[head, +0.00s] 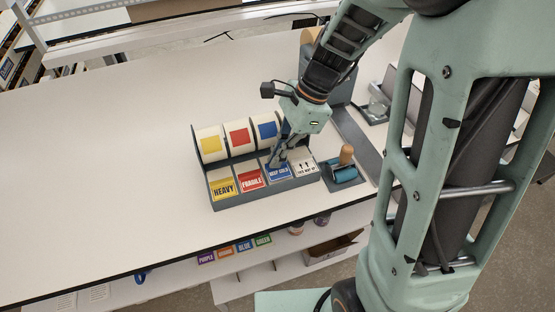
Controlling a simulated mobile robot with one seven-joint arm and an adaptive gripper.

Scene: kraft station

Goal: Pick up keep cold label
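The blue "KEEP COLD" label (279,174) lies in the front row of the grey label holder (232,204), between the red "FRAGILE" label (251,180) and a white label with arrows (305,167). My gripper (278,163) points down just above the upper edge of the blue label. The fingertips look very close to it, but I cannot tell whether they touch it. The fingers are small and partly overlap here, so their opening is unclear. The yellow "HEAVY" label (223,189) lies at the left end of the row.
Label rolls with yellow (210,144), red (239,137) and blue (266,130) squares stand behind the row. A roller with a wooden handle (346,155) sits just right of the holder. The white table (110,170) is clear to the left.

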